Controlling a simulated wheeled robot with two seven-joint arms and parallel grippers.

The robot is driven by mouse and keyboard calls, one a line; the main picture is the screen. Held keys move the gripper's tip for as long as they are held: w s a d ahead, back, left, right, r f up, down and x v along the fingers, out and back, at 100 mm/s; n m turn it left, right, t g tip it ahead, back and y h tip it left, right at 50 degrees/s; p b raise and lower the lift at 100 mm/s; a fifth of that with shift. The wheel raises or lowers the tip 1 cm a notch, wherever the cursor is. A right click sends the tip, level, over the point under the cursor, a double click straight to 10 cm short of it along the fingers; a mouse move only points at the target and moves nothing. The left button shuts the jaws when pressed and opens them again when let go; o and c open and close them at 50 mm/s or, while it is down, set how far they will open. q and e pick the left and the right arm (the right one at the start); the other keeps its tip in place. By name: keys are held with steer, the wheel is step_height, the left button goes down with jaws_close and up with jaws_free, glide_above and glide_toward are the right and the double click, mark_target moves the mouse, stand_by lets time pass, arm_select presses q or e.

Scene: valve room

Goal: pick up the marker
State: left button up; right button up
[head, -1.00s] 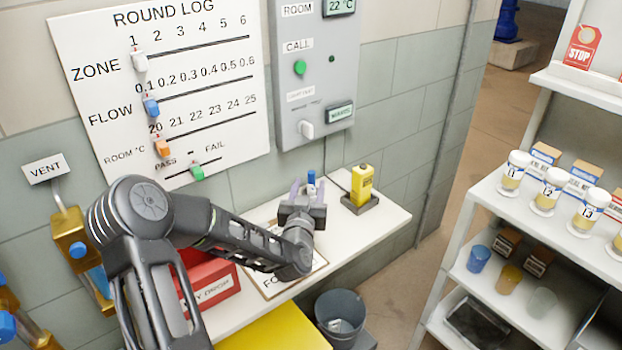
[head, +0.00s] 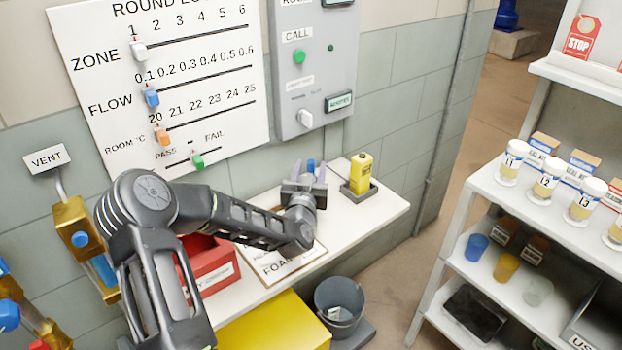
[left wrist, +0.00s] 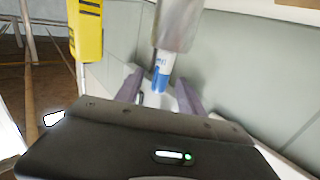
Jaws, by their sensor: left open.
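The marker (head: 311,165) shows as a small blue upright piece at the back of the white counter, close to the wall. In the left wrist view the marker (left wrist: 162,70) has a white body with a blue end, and its other end meets a grey holder-like piece (left wrist: 180,25). My left gripper (head: 305,174) is open, its two lilac fingers on either side of the marker in the picture. In the left wrist view the left gripper (left wrist: 160,84) shows its fingers apart; contact with the marker cannot be told. My right gripper is out of view.
A yellow device (head: 361,174) stands in a dark dock right of the marker. A clipboard (head: 280,270) and red box (head: 212,265) lie on the counter (head: 385,207). A grey bin (head: 340,300) stands below. A shelf with jars (head: 548,180) is at the right.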

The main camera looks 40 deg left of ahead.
arm_select(q)
steer(key=p+x, duration=0.1)
steer(key=x, duration=0.3)
steer(key=shift+w+a, duration=0.15)
steer(key=shift+w, duration=0.15)
steer(key=shift+c, duration=0.3)
jaws_close()
stand_by(0.4)
